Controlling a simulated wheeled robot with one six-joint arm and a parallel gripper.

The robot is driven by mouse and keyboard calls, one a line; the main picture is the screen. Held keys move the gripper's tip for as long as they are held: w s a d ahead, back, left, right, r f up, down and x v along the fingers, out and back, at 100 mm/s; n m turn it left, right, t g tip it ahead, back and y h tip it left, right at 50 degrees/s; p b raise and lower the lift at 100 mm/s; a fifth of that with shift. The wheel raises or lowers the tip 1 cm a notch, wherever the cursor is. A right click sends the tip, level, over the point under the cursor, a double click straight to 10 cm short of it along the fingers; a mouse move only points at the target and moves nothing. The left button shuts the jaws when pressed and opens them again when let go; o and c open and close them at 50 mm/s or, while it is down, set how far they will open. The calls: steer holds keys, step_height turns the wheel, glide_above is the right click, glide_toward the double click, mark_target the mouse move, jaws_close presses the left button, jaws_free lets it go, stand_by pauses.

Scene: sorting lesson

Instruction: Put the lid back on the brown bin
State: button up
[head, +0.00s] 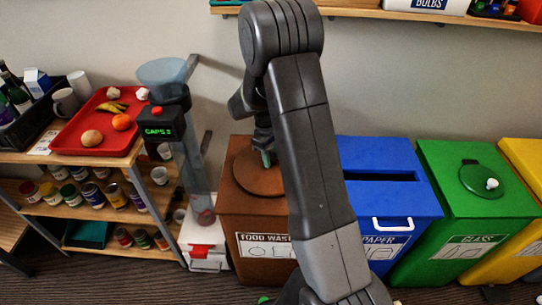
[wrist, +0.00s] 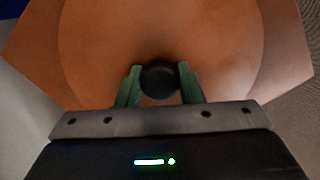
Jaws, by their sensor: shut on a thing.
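The brown bin (head: 245,215) stands left of the blue bin and carries a "FOOD WASTE" label. Its round brown lid (head: 255,180) shows at the bin's top, partly hidden by my arm. My gripper (head: 268,159) is over the lid, pointing down. In the wrist view, the green fingers of my gripper (wrist: 158,72) are shut on the lid's round black knob (wrist: 160,82). The lid (wrist: 160,30) fills much of that view, with corners of the bin top (wrist: 288,50) around it. I cannot tell whether the lid rests on the bin or hangs just above it.
A blue paper bin (head: 385,170) and a green glass bin (head: 440,160) stand to the right, then a yellow bin (head: 522,155). A clear tube with a caps counter (head: 160,130) stands close on the left. A shelf (head: 350,12) hangs above.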

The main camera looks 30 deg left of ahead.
steer(key=o, duration=1.6)
steer(key=shift+r+p, duration=2.45)
steer(key=shift+r, duration=1.1)
jaws_close()
